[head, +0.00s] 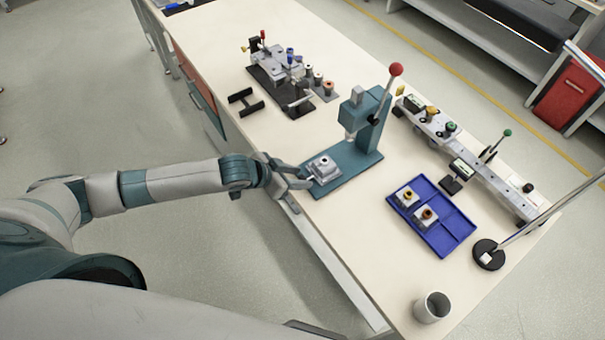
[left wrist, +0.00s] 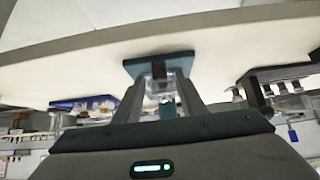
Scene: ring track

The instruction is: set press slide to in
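The teal press (head: 366,120) stands upright on the table, with a red-knobbed lever rising at its top. Its slide (head: 323,168), a light grey block with a round hollow part on top, sits at the near-left end of the teal base, out from under the press head. My left gripper (head: 308,179) is at the table edge, right by the slide's outer end. Its fingers look apart. In the left wrist view, the fingers (left wrist: 160,85) reach toward the teal base (left wrist: 150,66); contact with the slide cannot be told. My right gripper is out of view.
A blue tray (head: 455,237) with two small parts lies to the right of the press. A grey track fixture (head: 475,170) runs behind it. A black-based fixture (head: 270,75) stands beyond the press. A metal cup (head: 432,307) is near the front.

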